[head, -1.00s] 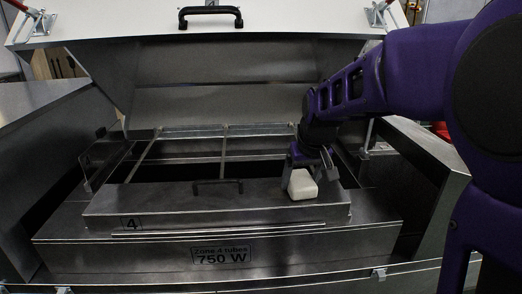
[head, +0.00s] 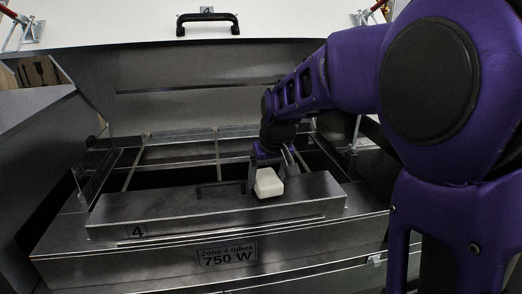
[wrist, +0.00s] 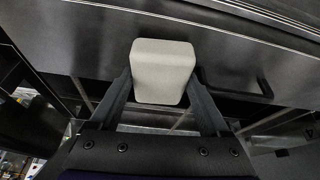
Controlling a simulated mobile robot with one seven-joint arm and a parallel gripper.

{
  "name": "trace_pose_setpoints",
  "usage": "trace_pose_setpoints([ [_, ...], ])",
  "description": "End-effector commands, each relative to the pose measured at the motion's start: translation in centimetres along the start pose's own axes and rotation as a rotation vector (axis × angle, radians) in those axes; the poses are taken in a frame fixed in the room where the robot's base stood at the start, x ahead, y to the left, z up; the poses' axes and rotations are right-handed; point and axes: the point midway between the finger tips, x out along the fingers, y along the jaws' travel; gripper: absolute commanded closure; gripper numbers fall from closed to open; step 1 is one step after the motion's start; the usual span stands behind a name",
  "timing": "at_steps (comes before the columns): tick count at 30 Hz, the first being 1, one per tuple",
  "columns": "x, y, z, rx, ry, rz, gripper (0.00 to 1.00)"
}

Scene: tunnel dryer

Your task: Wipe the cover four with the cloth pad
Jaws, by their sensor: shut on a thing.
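Cover four (head: 140,207) is a long grey metal cover with a "4" label at its front left and a black handle (head: 220,189) on top. The cloth pad (head: 268,184) is a cream block, at the right part of the cover's top, just right of the handle. My gripper (head: 267,172) is shut on the pad from behind. In the wrist view the pad (wrist: 163,70) sits between my two fingers, with the cover's dark metal top (wrist: 75,40) beyond it. The pad seems at or very near the cover's surface; contact cannot be told.
A raised white lid (head: 270,28) with a black handle stands behind. An open frame with bars (head: 180,150) and a dark opening lies behind the cover. A panel labelled "750 W" (head: 228,254) is in front. Metal side walls (head: 35,130) bound the space.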

Motion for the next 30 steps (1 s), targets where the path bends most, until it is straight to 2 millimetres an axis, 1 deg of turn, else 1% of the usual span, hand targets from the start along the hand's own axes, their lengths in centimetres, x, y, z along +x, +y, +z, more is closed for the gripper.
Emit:
trace_pose_setpoints([
  [1,-1.5,0.1,-0.7,0.002,0.007,0.002,0.72],
  [18,-6.0,0.3,-2.9,0.004,0.007,0.003,0.72],
  [22,-6.5,0.3,-3.2,0.004,0.007,0.003,0.72],
  [30,-6.4,0.3,-3.1,0.004,0.007,0.003,0.72],
])
